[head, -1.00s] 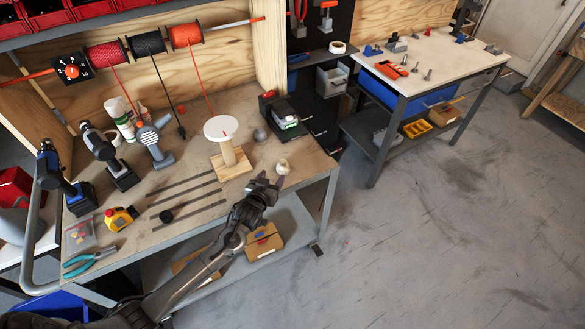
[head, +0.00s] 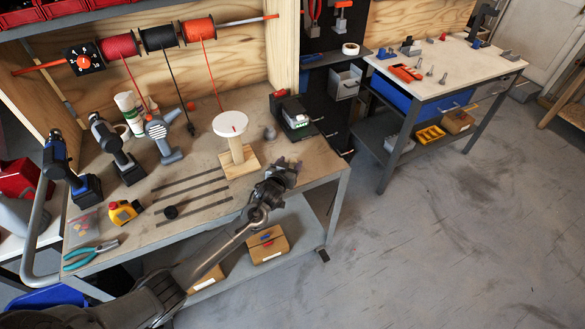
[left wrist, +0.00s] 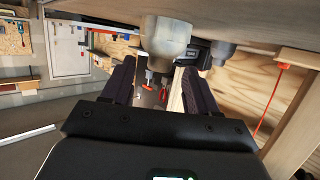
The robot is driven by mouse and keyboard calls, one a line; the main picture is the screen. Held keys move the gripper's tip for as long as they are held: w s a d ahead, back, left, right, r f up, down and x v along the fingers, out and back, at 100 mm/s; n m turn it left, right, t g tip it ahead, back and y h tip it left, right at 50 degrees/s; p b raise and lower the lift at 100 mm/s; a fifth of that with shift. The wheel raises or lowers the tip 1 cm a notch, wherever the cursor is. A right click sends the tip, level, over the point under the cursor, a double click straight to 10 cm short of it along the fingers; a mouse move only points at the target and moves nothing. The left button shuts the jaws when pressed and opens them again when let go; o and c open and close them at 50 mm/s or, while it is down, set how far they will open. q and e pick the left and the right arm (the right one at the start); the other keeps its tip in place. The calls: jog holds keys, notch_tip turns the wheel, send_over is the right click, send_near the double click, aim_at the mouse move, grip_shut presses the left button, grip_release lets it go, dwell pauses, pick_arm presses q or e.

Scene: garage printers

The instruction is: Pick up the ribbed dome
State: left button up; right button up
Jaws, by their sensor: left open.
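A cream rounded piece (left wrist: 168,38) shows in the left wrist view at the upper middle, ahead of my open fingers. A smaller grey rounded piece (left wrist: 222,50) stands to its right there; it also shows on the bench in the head view (head: 270,133). Either could be the ribbed dome; I cannot make out ribs. My left gripper (head: 284,164) is over the bench's right front edge, open and empty. In the left wrist view its fingers (left wrist: 158,72) are spread just short of the cream piece, which the gripper hides in the head view. My right gripper is not in view.
A wooden stand with a white disc (head: 230,124) is left of the gripper. A black device (head: 294,115) is behind it. The floor at right is clear.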

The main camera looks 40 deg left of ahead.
aim_at(292, 161)
pick_arm(q)
jog(key=shift+b+x, duration=0.3)
jog(key=shift+x, duration=1.3)
jog(key=shift+c, duration=0.2)
jog(key=c, duration=1)
